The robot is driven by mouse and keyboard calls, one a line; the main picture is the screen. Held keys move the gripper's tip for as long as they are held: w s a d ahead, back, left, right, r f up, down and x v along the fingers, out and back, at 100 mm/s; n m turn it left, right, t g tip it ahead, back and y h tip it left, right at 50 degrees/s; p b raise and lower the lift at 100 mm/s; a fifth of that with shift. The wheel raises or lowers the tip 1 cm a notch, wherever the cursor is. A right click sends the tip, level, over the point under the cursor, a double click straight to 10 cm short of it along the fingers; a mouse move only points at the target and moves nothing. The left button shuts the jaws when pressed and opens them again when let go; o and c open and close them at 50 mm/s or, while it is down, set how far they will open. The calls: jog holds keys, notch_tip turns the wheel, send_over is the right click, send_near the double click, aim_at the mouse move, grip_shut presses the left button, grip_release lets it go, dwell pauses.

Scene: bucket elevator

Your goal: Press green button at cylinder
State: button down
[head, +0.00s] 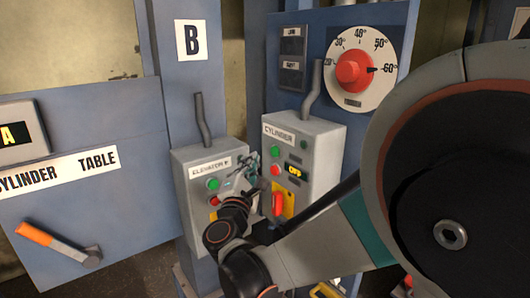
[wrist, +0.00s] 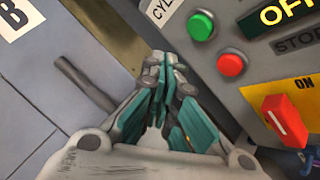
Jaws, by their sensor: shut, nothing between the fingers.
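The grey cylinder control box (head: 308,160) hangs on a blue panel, right of centre in the head view. Its green button (wrist: 202,26) is at the top of the wrist view, with a red button (wrist: 231,64) below it. The display (wrist: 285,12) reads OFF. A red switch (wrist: 285,120) sits on a yellow plate marked ON. My gripper (wrist: 160,60) is shut and empty, its tips left of the green button and apart from it in the picture. In the head view my gripper (head: 253,163) is between the two boxes; the depth gap is unclear.
The elevator box (head: 208,175), with its own green button (head: 213,184), is just left of the cylinder box. A dial with a red knob (head: 354,70) is above right. A grey conduit (head: 203,119) rises from the elevator box. An orange-handled lever (head: 60,245) is lower left.

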jog(key=shift+w+d, duration=0.5)
jog(key=shift+d, duration=0.25)
jog(key=shift+w+d, duration=0.5)
jog(key=shift+d, duration=0.2)
jog(key=shift+d, duration=0.1)
dwell(0.4)
jog(key=shift+w+d, duration=0.25)
jog(key=shift+w+d+b, duration=0.25)
jog(key=shift+d+b, duration=0.05)
jog(key=shift+d, duration=0.15)
dwell(0.9)
jog(key=shift+s+a, duration=0.1)
jog(key=shift+a, duration=0.05)
dwell(0.3)
jog(key=shift+s+a, duration=0.4)
jog(key=shift+a, duration=0.2)
jog(key=shift+a, duration=0.1)
jog(key=s+a, duration=0.1)
jog(key=a, duration=0.1)
jog(key=s+a, duration=0.1)
jog(key=a, duration=0.1)
jog(key=shift+s+b, duration=0.3)
jog(key=shift+s, duration=0.1)
